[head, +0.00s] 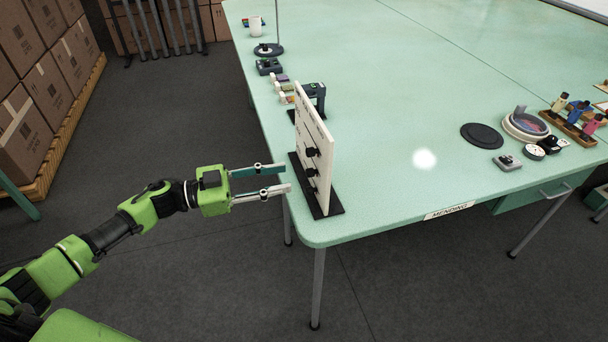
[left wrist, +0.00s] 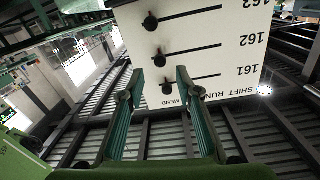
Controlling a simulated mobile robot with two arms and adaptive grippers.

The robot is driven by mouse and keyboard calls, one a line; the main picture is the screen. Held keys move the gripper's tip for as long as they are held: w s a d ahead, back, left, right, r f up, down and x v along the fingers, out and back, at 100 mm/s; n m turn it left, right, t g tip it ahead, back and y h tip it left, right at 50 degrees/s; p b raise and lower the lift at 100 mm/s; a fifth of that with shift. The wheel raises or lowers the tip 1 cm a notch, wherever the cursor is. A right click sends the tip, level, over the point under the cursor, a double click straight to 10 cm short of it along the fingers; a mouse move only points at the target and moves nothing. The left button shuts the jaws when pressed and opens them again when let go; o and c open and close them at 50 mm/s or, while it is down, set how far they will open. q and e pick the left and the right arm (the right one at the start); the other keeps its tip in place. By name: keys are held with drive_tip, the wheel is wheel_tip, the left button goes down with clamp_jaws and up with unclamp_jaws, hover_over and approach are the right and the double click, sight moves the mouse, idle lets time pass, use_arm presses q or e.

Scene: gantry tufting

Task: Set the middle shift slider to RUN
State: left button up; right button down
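A white upright slider board (head: 318,140) stands on a black base at the table's near left corner, seen nearly edge-on. In the left wrist view the board (left wrist: 225,55) shows three slots marked 161, 162 and 163, with upside-down print. The middle slider's black knob (left wrist: 160,60) sits at the left end of slot 162. The 161 knob (left wrist: 167,88) and 163 knob (left wrist: 150,22) are also at the left ends, on the side where MEND is printed. My left gripper (head: 287,178) is open and empty, its fingertips just short of the board. My right gripper is not in view.
The green table (head: 400,120) has clear room right of the board. Small devices (head: 305,97) stand behind it. A black disc (head: 482,135), a round dish (head: 525,124) and a wooden rack (head: 568,122) are at the right. Boxes (head: 60,90) stand at the far left.

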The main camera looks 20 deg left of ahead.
sight(312, 172)
use_arm(q)
drive_tip(key=x, duration=0.6)
drive_tip(key=shift+d+b, duration=0.2)
drive_tip(key=shift+b, duration=0.1)
drive_tip(key=shift+w, duration=0.15)
clamp_jaws()
